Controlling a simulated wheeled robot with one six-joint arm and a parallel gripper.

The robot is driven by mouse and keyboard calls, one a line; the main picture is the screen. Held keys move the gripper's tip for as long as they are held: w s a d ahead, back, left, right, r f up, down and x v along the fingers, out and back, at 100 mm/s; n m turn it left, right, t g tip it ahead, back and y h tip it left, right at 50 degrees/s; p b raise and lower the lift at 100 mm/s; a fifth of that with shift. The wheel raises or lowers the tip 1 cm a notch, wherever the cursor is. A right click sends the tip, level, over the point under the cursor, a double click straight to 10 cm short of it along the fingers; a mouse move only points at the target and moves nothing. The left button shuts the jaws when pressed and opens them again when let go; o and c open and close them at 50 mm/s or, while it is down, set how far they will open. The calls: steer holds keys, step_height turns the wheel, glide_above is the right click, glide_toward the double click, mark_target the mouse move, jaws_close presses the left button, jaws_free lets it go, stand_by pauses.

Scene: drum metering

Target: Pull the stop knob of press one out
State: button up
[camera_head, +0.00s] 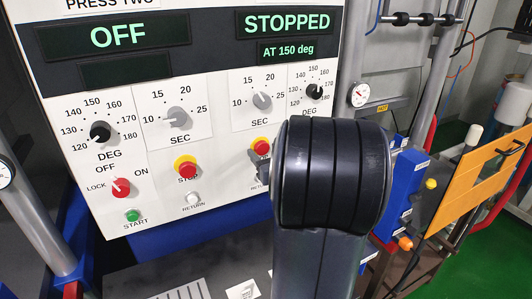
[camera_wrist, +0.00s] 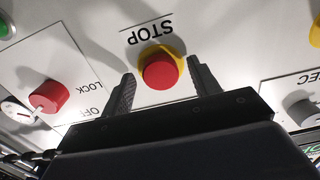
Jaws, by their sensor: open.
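The stop knob of press one (camera_head: 261,146) is a red round button on a yellow ring, at the lower part of the right-hand panel in the head view. In the wrist view the red knob (camera_wrist: 161,71) is near the middle, under an upside-down STOP label. My gripper (camera_wrist: 160,74) is open, with one dark finger on each side of the knob in that view. Whether the fingers touch it or reach past it, I cannot tell. In the head view my wrist hides the area right of the knob, and only a bit of my gripper (camera_head: 261,164) shows.
The display (camera_head: 285,22) above reads STOPPED. Press two's stop knob (camera_head: 186,167) is to the left. In the wrist view a red lock switch (camera_wrist: 48,97) and a grey SEC knob (camera_wrist: 302,108) flank my gripper. An orange panel (camera_head: 478,180) stands at right.

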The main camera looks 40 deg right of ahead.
steer(key=shift+c, duration=0.4)
jaws_close()
steer(key=shift+v, duration=0.8)
steer(key=shift+f, duration=0.1)
steer(key=shift+o, duration=0.4)
jaws_free()
steer(key=shift+s, duration=0.2)
steer(key=b+v, duration=0.1)
steer(key=v, duration=0.9)
steer(key=shift+s, duration=0.35)
steer(key=shift+w, duration=0.1)
